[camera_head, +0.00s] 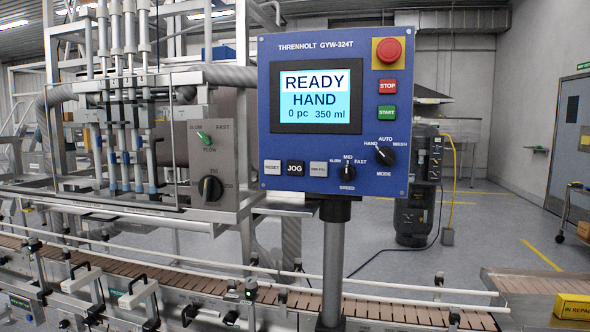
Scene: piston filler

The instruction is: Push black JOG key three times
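The black JOG key (295,168) is on the lower left of the blue control panel (330,150). It sits between the grey RESET key (272,167) and another grey key (318,169). The panel's screen (314,100) reads READY, HAND, 0 pc, 350 ml. The mode knob (383,155) is at the lower right of the panel, beside the speed knob (347,173). Neither of my grippers shows in the head view, and nothing covers the JOG key.
The panel stands on a grey post (333,265) in front of a conveyor (200,285) with rails. A red emergency button (388,51), a red STOP key (388,86) and a green START key (387,112) are on its right side. Filling machinery (130,120) stands left.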

